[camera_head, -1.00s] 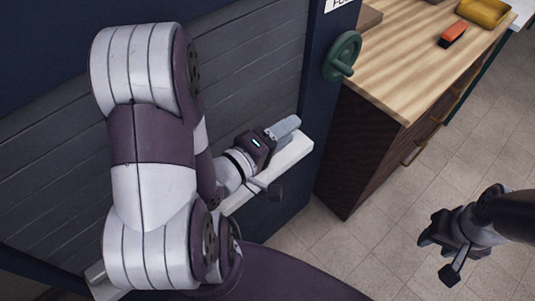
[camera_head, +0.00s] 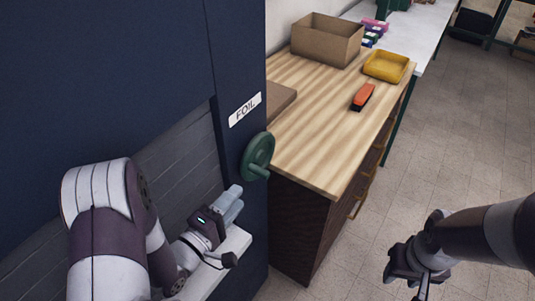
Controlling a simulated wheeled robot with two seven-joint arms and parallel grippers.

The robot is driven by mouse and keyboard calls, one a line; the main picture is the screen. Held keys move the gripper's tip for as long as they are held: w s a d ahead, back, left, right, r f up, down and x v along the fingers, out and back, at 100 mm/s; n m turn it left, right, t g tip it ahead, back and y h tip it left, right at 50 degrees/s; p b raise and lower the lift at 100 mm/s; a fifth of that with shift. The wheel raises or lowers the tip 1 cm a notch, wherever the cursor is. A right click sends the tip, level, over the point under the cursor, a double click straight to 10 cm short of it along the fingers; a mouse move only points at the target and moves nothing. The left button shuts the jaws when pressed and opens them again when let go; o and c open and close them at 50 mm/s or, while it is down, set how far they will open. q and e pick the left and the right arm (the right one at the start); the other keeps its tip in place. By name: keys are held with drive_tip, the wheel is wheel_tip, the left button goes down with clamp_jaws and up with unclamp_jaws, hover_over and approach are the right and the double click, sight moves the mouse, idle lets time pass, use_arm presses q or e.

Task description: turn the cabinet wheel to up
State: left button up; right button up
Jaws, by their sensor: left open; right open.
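The green cabinet wheel (camera_head: 258,153) is mounted on the dark blue cabinet frame (camera_head: 239,75), below a white FOIL label (camera_head: 245,109). A handle knob sticks out from the wheel's lower part, toward the lower right. My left gripper (camera_head: 231,199) is open, a little below and left of the wheel and apart from it, over a pale ledge. My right gripper (camera_head: 405,278) is open and empty above the tiled floor at the lower right, away from the wheel.
A wooden-topped counter (camera_head: 312,115) stands right beside the cabinet. It carries a cardboard box (camera_head: 327,40), a yellow tray (camera_head: 386,66) and an orange-and-black object (camera_head: 363,97). The pale ledge (camera_head: 222,262) runs along the cabinet front.

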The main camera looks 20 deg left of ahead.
sight(260, 170)
use_arm(q)
drive_tip(key=x, duration=0.5)
drive_tip(key=p+x, duration=0.1)
drive_tip(key=x, duration=0.4)
drive_tip(key=shift+d+r, duration=0.2)
drive_tip(key=shift+r, duration=0.15)
drive_tip(key=shift+w+d, duration=0.1)
drive_tip(key=shift+w, duration=0.05)
use_arm(e)
drive_tip(key=shift+s+a+r, duration=0.2)
drive_tip(key=shift+s+r, duration=0.5)
drive_tip(key=shift+s, duration=0.2)
use_arm(q)
drive_tip(key=shift+w, duration=0.1)
drive_tip(key=shift+c, duration=1.2)
clamp_jaws()
use_arm(e)
drive_tip(key=shift+w+r, duration=0.1)
